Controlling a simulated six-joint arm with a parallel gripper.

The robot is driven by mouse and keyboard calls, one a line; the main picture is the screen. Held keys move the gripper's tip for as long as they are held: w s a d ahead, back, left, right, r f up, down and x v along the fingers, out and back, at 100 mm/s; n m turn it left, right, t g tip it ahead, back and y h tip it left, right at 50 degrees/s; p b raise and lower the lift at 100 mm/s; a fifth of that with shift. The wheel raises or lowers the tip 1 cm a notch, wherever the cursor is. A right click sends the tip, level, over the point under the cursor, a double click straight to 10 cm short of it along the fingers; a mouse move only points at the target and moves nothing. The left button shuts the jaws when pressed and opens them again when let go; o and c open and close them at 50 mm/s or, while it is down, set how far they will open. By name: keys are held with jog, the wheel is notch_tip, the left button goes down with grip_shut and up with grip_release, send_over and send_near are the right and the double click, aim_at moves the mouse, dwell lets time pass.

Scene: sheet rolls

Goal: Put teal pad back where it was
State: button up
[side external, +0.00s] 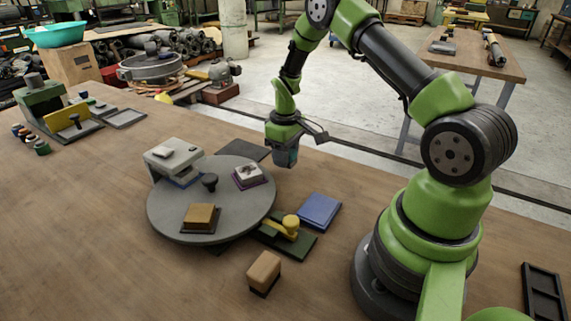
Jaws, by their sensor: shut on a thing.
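My gripper (284,150) hangs in the air to the right of and above the round grey turntable, pointing down. It is shut on a small dark teal piece (292,158), most likely the teal pad, which is largely hidden by the jaws. The turntable (162,222) carries a tan block (199,216) on a dark plate, a black knob (209,181) in the middle, and a white piece on a purple base (249,176). A white-grey station (173,156) with a blue part stands at its back left edge.
A dark flat plate (244,149) lies behind the turntable. A blue pad (320,210) and a green station with a yellow knob (288,230) lie at its right. A tan block with a black base (264,271) is in front. A green machine (40,97) and a grey tray (125,118) are at left.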

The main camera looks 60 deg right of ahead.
jog(key=shift+f, duration=1.45)
jog(key=shift+f, duration=0.15)
jog(key=o, duration=0.9)
notch_tip(320, 180, up, 12)
jog(key=shift+r, duration=0.1)
jog(key=s+a+r+m+t, duration=0.1)
jog(key=s+a+r+t, duration=0.1)
jog(key=a+r, duration=0.6)
jog(key=s+a+r+m+t, duration=0.1)
jog(key=s+a+r, duration=0.2)
jog(key=s, duration=0.2)
jog(key=s+a+r+m+t+y, duration=0.1)
jog(key=s+a+r+t, duration=0.1)
jog(key=s+a+r, duration=0.2)
jog(key=s+a+r+m+t+y, duration=0.1)
jog(key=s+a+r+t, duration=0.1)
jog(key=s, duration=0.5)
jog(key=shift+a+r, duration=0.65)
jog(key=shift+r, duration=0.15)
